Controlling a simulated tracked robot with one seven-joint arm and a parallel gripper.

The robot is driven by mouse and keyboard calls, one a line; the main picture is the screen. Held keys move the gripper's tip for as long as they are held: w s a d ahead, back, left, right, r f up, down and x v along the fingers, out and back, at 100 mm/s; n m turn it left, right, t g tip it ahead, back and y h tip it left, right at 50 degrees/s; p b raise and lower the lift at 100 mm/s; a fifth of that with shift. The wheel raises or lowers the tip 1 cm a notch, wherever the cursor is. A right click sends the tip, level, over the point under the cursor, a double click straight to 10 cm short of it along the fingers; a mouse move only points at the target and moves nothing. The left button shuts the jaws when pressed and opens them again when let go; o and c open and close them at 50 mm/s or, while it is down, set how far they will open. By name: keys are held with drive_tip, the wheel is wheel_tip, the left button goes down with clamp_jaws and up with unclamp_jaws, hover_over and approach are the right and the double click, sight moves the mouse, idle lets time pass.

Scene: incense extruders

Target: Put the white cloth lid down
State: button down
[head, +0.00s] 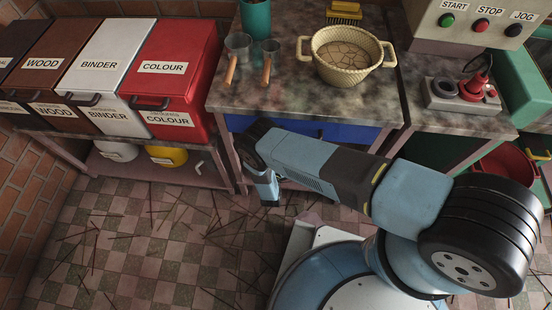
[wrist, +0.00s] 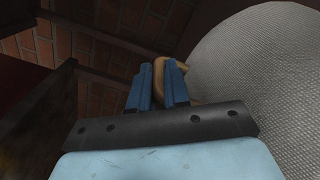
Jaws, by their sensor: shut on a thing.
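The cloth lid shows in the wrist view as a large, round, pale grey woven surface (wrist: 262,75) filling the right side. A tan, curved handle (wrist: 185,66) shows beside it at my fingertips. My gripper (wrist: 158,68) has blue fingers shut on this tan handle, with the lid to their right. How the handle joins the lid is partly hidden by the fingers. In the head view, my wrist hangs low in front of the bench, near the blue drawer. The lid and the fingertips cannot be made out there.
The bench (head: 225,97) holds a cream basket (head: 347,75), two metal scoops (head: 238,45) and a green cup (head: 256,18). Labelled bins, with red COLOUR (head: 175,60) nearest, stand left. A control panel (head: 480,20) is at right. Thin sticks litter the checked floor (head: 130,235).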

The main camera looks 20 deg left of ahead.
drive_tip(key=shift+w+a+f, duration=0.15)
drive_tip(key=shift+f, duration=0.15)
drive_tip(key=shift+w+a+f, duration=0.1)
drive_tip(key=shift+f, duration=0.75)
drive_tip(key=shift+w+a+f, duration=0.1)
drive_tip(key=shift+f, duration=0.7)
drive_tip(key=c, duration=1.1)
unclamp_jaws()
drive_tip(key=shift+s+d, duration=0.1)
